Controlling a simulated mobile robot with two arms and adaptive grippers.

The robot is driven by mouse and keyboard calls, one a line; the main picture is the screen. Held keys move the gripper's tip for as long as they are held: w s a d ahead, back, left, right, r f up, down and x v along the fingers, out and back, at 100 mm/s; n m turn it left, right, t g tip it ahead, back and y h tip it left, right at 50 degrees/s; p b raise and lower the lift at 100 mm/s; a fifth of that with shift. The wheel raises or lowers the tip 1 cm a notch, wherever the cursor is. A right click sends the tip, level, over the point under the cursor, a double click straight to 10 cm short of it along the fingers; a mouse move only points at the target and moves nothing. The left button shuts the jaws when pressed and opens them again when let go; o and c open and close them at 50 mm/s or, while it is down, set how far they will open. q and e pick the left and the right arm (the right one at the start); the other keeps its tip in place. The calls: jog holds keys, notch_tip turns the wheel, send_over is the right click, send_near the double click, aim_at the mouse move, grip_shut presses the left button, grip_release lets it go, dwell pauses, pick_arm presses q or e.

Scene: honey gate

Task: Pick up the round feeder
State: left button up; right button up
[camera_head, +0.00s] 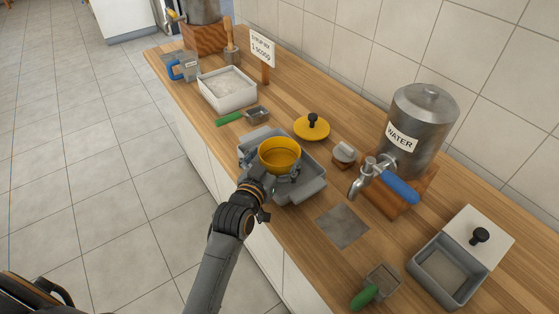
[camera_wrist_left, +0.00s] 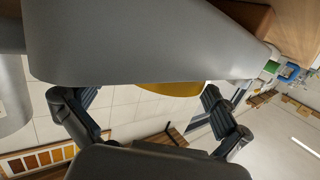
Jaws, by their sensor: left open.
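The round feeder appears to be the yellow round bowl (camera_head: 279,155) at the grey tray (camera_head: 313,188) on the wooden counter. My left gripper (camera_head: 268,174) reaches it from the front, its fingers apart on either side of the bowl's near part. I cannot tell if they touch it. In the left wrist view, the open fingers (camera_wrist_left: 148,96) stand below a large grey surface (camera_wrist_left: 140,45), with a strip of yellow (camera_wrist_left: 168,89) between them. A yellow lid with a black knob (camera_head: 311,127) lies behind the bowl. My right gripper is not in view.
A steel water dispenser (camera_head: 425,115) with a blue-handled tap stands at the right. A white tub (camera_head: 227,90) and green-handled scoop (camera_head: 243,116) lie to the left. A grey box (camera_head: 448,270), another scoop (camera_head: 378,284) and a flat grey plate (camera_head: 342,226) lie right of the tray.

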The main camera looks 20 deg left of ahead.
aim_at(286, 142)
pick_arm(q)
jog(key=shift+w+d+f, duration=0.1)
jog(key=shift+w+f, duration=0.05)
jog(key=shift+w, duration=0.65)
jog(key=shift+w+d+f, duration=0.1)
jog(key=shift+w+f, duration=0.05)
jog(key=shift+w, duration=0.6)
jog(key=c, duration=0.8)
jog(key=shift+c, duration=0.2)
jog(key=shift+r, duration=0.15)
